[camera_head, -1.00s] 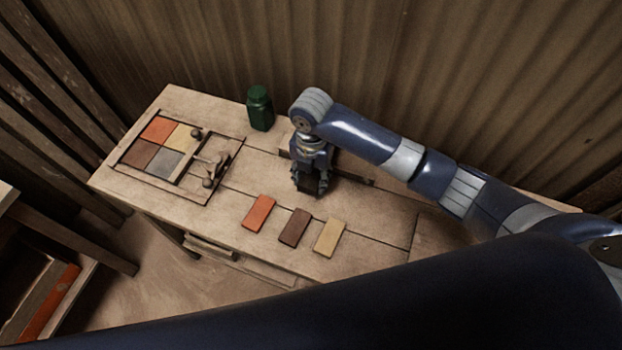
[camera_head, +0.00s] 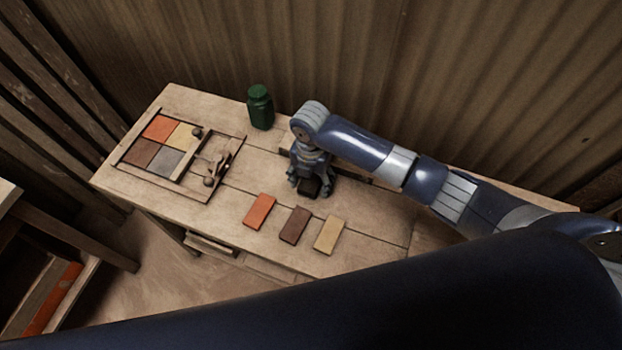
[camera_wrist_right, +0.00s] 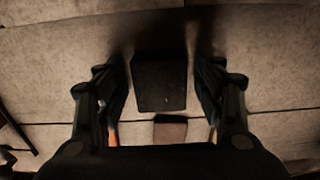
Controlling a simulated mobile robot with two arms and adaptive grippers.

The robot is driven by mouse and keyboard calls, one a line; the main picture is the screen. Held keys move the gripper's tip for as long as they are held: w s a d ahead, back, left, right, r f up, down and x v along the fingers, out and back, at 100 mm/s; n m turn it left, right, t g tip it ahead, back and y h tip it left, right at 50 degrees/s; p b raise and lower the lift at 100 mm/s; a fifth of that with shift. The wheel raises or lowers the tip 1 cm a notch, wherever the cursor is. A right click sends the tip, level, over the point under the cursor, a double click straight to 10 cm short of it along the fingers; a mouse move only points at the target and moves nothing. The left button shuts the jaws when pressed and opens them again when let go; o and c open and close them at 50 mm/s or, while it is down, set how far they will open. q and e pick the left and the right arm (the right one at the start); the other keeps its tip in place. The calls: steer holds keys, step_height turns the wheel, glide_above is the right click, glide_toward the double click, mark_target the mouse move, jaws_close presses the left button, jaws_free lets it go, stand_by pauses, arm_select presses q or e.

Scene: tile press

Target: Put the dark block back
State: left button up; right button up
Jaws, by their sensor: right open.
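The dark block (camera_head: 309,187) is on the table under my right gripper (camera_head: 311,188) in the head view. In the right wrist view the dark block (camera_wrist_right: 161,82) sits between the two spread fingers of my right gripper (camera_wrist_right: 165,90), with a gap on each side. My right gripper is open and holds nothing. The gripper and its wrist hide part of the block in the head view. My left gripper is not in view.
Orange (camera_head: 259,210), brown (camera_head: 295,225) and yellow (camera_head: 330,235) tiles lie in front of the gripper. A wooden press frame (camera_head: 122,187) with several coloured tiles is at the left. A green jar (camera_head: 260,107) stands near the back edge.

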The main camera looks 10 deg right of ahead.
mark_target(311, 181)
step_height(311, 181, up, 12)
steer(key=b, duration=0.1)
steer(key=shift+r, duration=0.15)
stand_by(0.4)
